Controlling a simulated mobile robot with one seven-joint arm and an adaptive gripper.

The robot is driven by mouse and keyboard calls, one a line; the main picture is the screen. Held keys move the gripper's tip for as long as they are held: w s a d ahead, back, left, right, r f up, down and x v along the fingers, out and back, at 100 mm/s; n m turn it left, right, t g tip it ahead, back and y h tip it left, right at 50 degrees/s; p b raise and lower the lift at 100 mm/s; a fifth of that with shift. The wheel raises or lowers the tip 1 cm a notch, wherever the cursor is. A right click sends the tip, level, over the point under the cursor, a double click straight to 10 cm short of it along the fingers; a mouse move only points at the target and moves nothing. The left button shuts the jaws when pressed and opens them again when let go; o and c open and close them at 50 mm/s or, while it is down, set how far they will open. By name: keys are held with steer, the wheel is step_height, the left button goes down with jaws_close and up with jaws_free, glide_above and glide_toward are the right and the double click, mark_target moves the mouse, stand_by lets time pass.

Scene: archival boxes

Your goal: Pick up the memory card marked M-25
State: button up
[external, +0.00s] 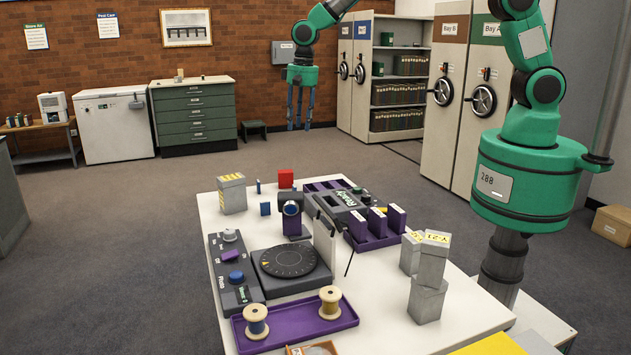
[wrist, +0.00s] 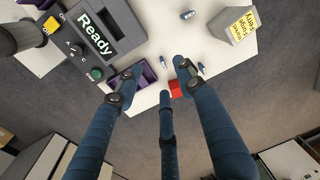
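No marking M-25 can be read in either view. Small pieces with pale labels, too small to read, also show in the wrist view (wrist: 201,67). Several purple labelled cards (external: 397,217) stand in a purple rack (external: 372,243). My gripper (external: 300,128) hangs above the table's far end, its blue fingers pointing down, apart and empty. In the wrist view its fingers (wrist: 155,78) are spread, with a red block (wrist: 176,88) beyond them.
The red block (external: 286,178) stands near the device marked Ready (external: 350,199). A grey box with a yellow label (external: 232,194) stands at the far left corner. A dial (external: 289,261), a spool tray (external: 300,325) and grey boxes (external: 428,300) occupy the nearer table.

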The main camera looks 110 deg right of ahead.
mark_target(295, 186)
steer(key=d+f+m+p, duration=0.1)
steer(key=d+f+m, duration=0.2)
steer(key=d+f, duration=0.7)
step_height(295, 186, down, 4)
steer(key=shift+s+f+g+p, duration=0.25)
steer(key=shift+s+g+p, duration=0.1)
steer(key=shift+s+g, duration=0.1)
steer(key=shift+f, duration=0.1)
steer(key=shift+f, duration=4.2)
steer(key=shift+s+a+f+p, duration=0.1)
steer(key=shift+a+f+p, duration=0.05)
steer(key=shift+f, duration=1.15)
steer(key=shift+s+a+f+p, duration=0.1)
steer(key=shift+f+p, duration=0.05)
steer(key=shift+f, duration=1.15)
jaws_close()
